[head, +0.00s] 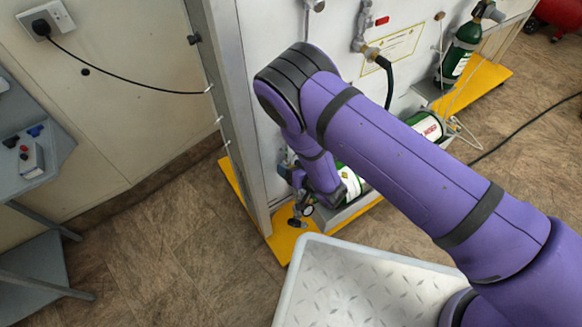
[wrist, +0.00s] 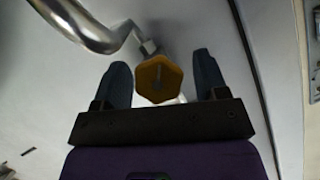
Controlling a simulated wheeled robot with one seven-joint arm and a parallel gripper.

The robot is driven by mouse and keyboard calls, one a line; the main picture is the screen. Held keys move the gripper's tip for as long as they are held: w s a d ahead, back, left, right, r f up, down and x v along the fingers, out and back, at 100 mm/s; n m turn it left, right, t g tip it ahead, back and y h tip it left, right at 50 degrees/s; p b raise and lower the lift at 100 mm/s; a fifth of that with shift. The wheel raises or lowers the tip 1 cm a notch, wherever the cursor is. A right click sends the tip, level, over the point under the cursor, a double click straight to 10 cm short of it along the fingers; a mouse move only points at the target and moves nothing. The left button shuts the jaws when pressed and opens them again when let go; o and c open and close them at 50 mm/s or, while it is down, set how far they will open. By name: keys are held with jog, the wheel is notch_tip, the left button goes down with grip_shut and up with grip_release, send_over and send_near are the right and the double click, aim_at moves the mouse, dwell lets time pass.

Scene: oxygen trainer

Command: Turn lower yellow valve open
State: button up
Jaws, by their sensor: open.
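The yellow valve (wrist: 159,78) is an octagonal knob in the wrist view, at the end of a bent silver pipe (wrist: 90,25). My gripper (wrist: 162,80) is open, with one finger on each side of the knob. A narrow gap shows between the knob and the left finger, and a wider one on the right. I cannot tell how deep the knob sits between the fingers. In the head view my purple arm reaches down to the low part of the white panel, and the valve is hidden there.
Green cylinders (head: 427,126) lie low by the panel (head: 345,45), and another (head: 459,52) stands on the yellow base (head: 485,84). A black hose (head: 388,83) hangs near my arm. A grey side table (head: 40,160) stands at the left. The floor between is clear.

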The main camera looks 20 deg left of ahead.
jog(key=shift+c, duration=0.5)
jog(key=c, duration=0.8)
jog(key=shift+c, duration=0.2)
jog(key=n+t+h, duration=0.1)
jog(key=n, duration=0.1)
jog(key=shift+n+t, duration=0.3)
jog(key=shift+n, duration=0.1)
jog(key=shift+s+n+t+h, duration=0.1)
jog(key=shift+n+t+h, duration=0.6)
jog(key=shift+n, duration=0.4)
jog(key=shift+a, duration=0.1)
